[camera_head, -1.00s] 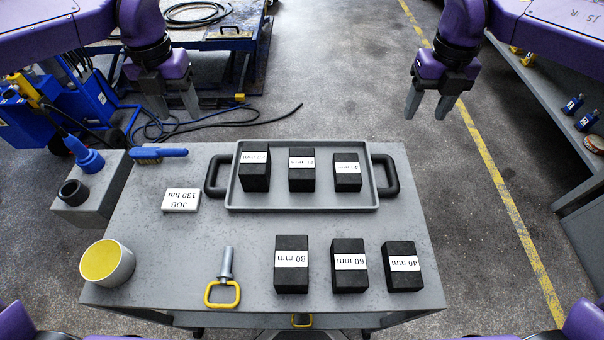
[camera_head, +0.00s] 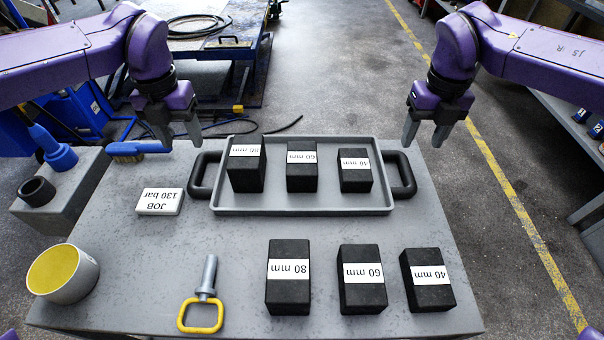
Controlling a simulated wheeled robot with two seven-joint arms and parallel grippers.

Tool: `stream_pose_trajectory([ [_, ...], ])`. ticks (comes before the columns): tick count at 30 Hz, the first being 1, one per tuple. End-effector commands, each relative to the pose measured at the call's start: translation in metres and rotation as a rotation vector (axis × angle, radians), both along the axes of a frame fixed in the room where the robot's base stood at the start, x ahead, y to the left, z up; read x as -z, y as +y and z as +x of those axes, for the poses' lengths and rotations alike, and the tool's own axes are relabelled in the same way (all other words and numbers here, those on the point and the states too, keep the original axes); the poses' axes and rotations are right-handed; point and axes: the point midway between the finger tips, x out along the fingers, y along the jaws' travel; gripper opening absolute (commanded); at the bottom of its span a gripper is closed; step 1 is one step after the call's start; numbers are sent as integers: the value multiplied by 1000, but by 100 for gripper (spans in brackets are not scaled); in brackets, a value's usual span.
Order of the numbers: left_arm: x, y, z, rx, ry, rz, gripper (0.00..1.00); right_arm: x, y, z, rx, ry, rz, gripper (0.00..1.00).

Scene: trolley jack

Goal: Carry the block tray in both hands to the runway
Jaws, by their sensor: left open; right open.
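The grey block tray (camera_head: 300,210) lies flat on the far part of the grey trolley top. It holds three black blocks in a row: the 80 mm block (camera_head: 246,170), the 60 mm block (camera_head: 301,178) and the 40 mm block (camera_head: 355,181). A black loop handle is at each end, the left handle (camera_head: 198,175) and the right handle (camera_head: 404,176). My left gripper (camera_head: 181,143) is open and empty, above and a little beyond the left handle. My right gripper (camera_head: 423,140) is open and empty, above and beyond the right handle. Neither touches the tray. I cannot make out a runway.
On the trolley top (camera_head: 130,255) stand three more black blocks (camera_head: 288,285), a JOB 130 bar card (camera_head: 160,201), a yellow-handled pin (camera_head: 203,300), a yellow-topped cup (camera_head: 62,273) and a blue-handled brush (camera_head: 138,147). Open floor with a yellow line (camera_head: 500,185) lies to the right.

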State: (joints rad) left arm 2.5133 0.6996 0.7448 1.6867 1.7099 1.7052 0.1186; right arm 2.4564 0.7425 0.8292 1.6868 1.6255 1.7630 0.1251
Motion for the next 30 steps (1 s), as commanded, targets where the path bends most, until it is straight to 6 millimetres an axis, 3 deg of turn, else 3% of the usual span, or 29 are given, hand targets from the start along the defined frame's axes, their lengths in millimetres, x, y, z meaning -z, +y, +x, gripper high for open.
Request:
stream_pose_trajectory([
  [9,61,0,-1,0,4,0,56,61,0,-1,-1,4,0,56],
  [15,88,0,0,0,1,-1,56,88,0,0,0,2,0,56],
  [27,96,0,0,-1,0,-1,56,97,0,0,1,0,1,56],
  [29,96,0,0,-1,0,-1,39,96,0,0,0,0,1,39],
  [30,96,0,0,-1,0,-1,26,96,0,0,0,0,1,26],
])
